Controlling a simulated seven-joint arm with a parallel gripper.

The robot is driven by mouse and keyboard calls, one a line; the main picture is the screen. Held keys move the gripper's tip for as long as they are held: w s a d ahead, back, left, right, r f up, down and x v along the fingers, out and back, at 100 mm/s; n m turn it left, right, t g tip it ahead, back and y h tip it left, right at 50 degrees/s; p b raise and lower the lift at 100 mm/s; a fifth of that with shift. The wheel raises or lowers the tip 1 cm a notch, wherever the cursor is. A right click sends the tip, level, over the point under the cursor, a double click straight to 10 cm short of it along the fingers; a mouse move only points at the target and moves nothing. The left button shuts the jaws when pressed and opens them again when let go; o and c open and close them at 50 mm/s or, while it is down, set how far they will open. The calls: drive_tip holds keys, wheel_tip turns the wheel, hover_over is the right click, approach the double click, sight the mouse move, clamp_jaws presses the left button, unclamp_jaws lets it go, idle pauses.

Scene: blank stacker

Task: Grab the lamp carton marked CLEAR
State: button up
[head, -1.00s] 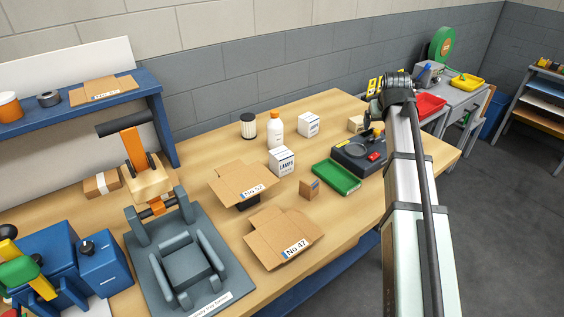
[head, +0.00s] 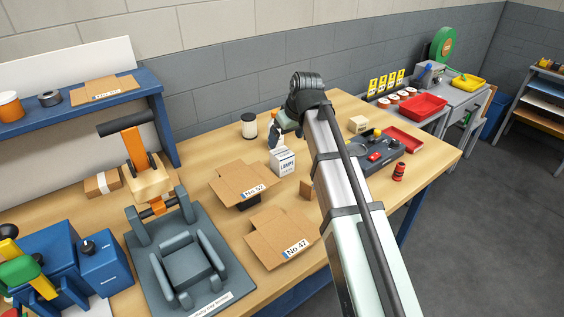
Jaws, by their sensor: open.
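A white lamp carton (head: 282,163) with dark lettering that starts "LAMPS" stands upright on the wooden bench. Whether it reads CLEAR is too small to tell. A second white carton, farther back on the bench, is now hidden behind my arm. My gripper (head: 276,134) is open and empty. It hangs in front of the white bottle, just above and behind the near carton in the picture, and seems apart from it.
Flat cardboard blanks No 52 (head: 240,181) and No 47 (head: 276,236) lie left and in front. A dark canister (head: 249,126) stands behind. A small brown box (head: 307,189) is near my arm. A red can (head: 399,172) and red tray (head: 405,138) are right.

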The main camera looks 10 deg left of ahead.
sight(283, 154)
drive_tip(key=x, duration=0.6)
drive_tip(key=shift+f, duration=0.2)
drive_tip(key=shift+w+a+f, duration=0.1)
drive_tip(key=shift+f, duration=0.95)
drive_tip(key=shift+a+f, duration=0.1)
drive_tip(key=shift+f, duration=1)
drive_tip(key=shift+w+a+f, duration=0.15)
drive_tip(key=shift+w+f, duration=0.05)
drive_tip(key=shift+f, duration=0.35)
drive_tip(key=shift+c, duration=0.3)
drive_tip(key=c, duration=1)
drive_tip(key=shift+r, duration=0.15)
